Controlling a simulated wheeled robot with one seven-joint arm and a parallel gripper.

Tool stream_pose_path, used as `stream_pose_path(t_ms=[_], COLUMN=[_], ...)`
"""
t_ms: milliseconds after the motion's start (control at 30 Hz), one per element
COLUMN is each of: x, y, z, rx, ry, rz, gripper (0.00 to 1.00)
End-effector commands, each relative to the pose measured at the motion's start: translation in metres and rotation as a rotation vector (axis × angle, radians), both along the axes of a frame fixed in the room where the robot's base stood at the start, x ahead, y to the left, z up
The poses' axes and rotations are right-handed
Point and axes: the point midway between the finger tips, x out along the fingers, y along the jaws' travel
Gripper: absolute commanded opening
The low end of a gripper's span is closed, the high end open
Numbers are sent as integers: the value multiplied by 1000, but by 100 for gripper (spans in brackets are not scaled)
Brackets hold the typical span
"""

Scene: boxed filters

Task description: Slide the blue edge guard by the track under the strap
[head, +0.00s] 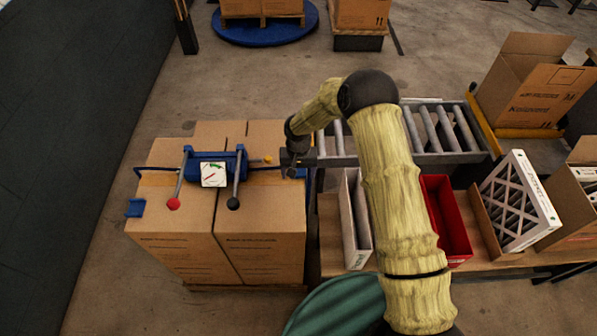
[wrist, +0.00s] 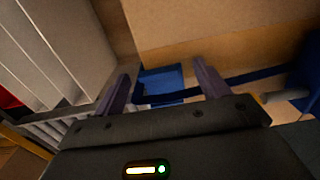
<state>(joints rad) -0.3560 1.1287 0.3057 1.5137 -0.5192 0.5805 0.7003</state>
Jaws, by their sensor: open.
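The blue edge guard by the track (wrist: 160,80) sits at the box edge in the wrist view. My gripper (wrist: 162,85) is open, with one finger on each side of the guard. The dark strap (wrist: 243,85) runs across the box and passes at the guard's near part; I cannot tell how far the guard lies under it. In the head view my gripper (head: 291,166) is at the right top edge of the cartons (head: 262,200), beside the roller track (head: 440,135), and mostly hides this guard. Another blue edge guard (head: 135,208) is at the left carton edge.
A blue tensioner (head: 213,165) with a gauge and two levers, knobs red and black, sits on the cartons. A bench (head: 330,235) with a red bin (head: 445,215) and filters (head: 517,203) stands to the right. Open floor lies behind the cartons.

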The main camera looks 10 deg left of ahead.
Motion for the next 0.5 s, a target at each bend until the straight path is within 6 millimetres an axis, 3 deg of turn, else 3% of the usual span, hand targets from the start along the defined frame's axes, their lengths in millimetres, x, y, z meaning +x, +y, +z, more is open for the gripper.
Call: stream_pose_path(t_ms=[267, 500], x=[1, 2], y=[0, 0], z=[9, 46], rx=[2, 1], ry=[-3, -5], rz=[0, -1], gripper=[74, 74])
